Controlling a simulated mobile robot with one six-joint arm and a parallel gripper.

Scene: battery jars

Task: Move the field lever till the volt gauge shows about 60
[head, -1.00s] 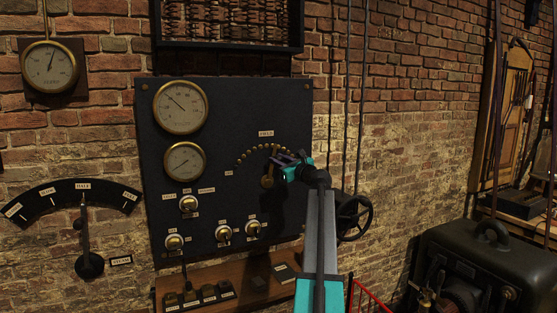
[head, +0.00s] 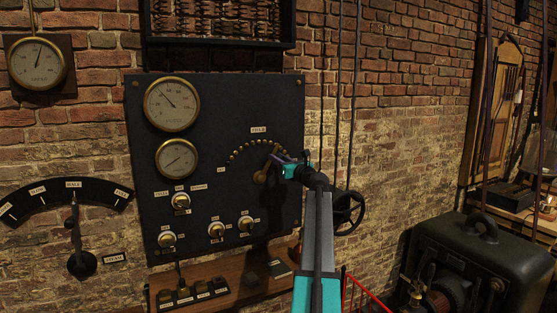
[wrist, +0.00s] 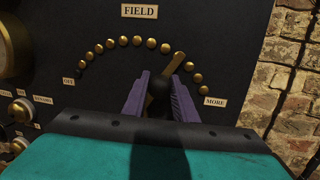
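The field lever (wrist: 176,63) is a brass arm with a dark round knob (wrist: 158,86). It points up and right on an arc of brass studs between OFF and MORE labels, past the FIELD sign (wrist: 139,11). My gripper (wrist: 160,92) has its purple fingers on both sides of the knob, seemingly touching it. In the head view my gripper (head: 282,160) is at the lever on the black panel (head: 220,105). Two brass-rimmed gauges sit on the panel: the larger upper one (head: 171,104) has its needle pointing up-left, and a smaller one (head: 177,158) is below. Their lettering is too small to read.
Several small switch knobs (head: 180,201) sit low on the panel. A handwheel (head: 347,212) is right of it. A wooden shelf (head: 228,288) juts out below. A wall lever (head: 75,225) stands at left and a dark machine (head: 475,255) at lower right.

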